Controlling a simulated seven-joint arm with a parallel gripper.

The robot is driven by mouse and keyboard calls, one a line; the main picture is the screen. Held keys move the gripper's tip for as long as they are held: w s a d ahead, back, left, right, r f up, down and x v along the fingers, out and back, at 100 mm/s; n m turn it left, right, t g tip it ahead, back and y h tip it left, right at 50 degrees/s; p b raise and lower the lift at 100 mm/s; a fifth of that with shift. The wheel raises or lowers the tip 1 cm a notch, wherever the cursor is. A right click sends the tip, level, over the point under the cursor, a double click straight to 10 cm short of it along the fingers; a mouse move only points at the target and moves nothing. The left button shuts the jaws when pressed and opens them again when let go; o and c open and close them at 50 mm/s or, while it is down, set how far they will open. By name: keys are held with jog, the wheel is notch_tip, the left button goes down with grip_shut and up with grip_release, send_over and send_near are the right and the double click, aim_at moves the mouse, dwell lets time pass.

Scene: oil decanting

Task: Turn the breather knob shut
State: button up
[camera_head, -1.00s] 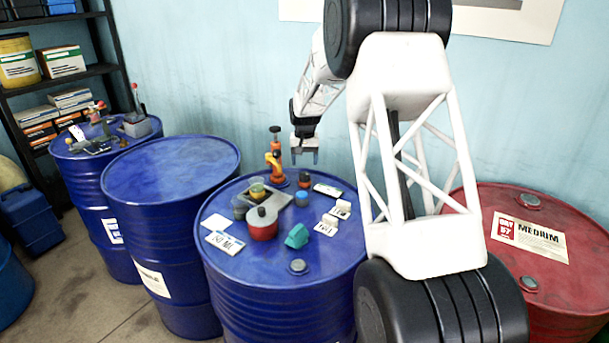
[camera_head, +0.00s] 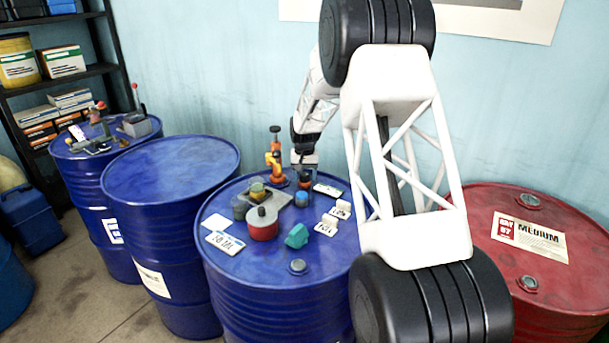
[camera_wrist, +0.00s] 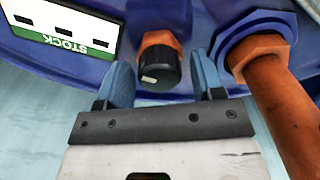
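The breather knob is a black cap with a white mark on an orange base. In the wrist view the breather knob (camera_wrist: 158,70) stands on the blue drum top, between the two blue fingers. My gripper (camera_wrist: 163,80) is open, with a visible gap on each side of the knob; it does not look clamped. In the head view my gripper (camera_head: 304,168) is low over the back of the drum top, and the knob (camera_head: 305,182) is partly hidden beneath it.
An orange valve pipe (camera_wrist: 275,85) stands close by, right of the fingers in the wrist view. A STOCK card (camera_wrist: 65,30) lies to the left. On the blue drum (camera_head: 250,285) are a red pot (camera_head: 263,230), a teal block (camera_head: 297,236) and small cards.

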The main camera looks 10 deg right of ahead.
jog(key=c, duration=0.8)
jog(key=shift+o, duration=0.2)
jog(key=shift+n, duration=0.3)
jog(key=n, duration=0.3)
jog(key=shift+r+n, duration=0.1)
jog(key=shift+n, duration=0.3)
jog(key=n, duration=0.4)
jog(key=shift+n, duration=0.3)
jog(key=n, duration=0.4)
jog(key=shift+a+n, duration=0.1)
jog(key=shift+n, duration=2.4)
